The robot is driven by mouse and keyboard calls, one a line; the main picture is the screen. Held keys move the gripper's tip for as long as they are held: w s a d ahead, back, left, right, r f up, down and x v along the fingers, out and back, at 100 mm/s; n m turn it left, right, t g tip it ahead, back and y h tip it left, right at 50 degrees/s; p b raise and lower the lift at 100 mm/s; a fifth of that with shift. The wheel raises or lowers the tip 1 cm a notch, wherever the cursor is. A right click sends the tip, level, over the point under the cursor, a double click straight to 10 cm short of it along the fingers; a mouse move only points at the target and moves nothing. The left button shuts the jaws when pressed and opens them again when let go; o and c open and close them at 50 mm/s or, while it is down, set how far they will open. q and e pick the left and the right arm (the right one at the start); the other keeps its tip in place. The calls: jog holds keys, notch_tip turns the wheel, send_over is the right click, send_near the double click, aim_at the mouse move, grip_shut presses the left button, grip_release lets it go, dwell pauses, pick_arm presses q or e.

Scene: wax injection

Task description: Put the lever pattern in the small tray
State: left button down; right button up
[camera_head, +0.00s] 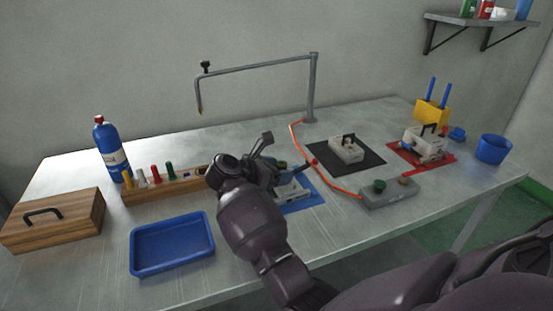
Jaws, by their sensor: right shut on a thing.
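My right gripper (268,146) is over the middle of the table, near the blue mat (311,190). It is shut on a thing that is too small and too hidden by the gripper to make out. I cannot pick out the lever pattern for certain. A shallow blue tray (172,254) lies empty at the front left of the table, to the left of my right arm. It is the only open tray in clear view. A grey block with teal parts (291,187) sits on the blue mat, partly hidden by my gripper. My left gripper is not in view.
A wooden box (55,228) and blue bottle (109,150) stand left, beside a wooden rack (165,188). A grey bent-arm stand (312,90) rises at the back. Black (368,165) and red (410,163) mats, a control box (385,195) and blue cup (493,149) are right.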

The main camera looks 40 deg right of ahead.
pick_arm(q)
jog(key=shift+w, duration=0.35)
pick_arm(e)
jog(key=shift+f, duration=0.8)
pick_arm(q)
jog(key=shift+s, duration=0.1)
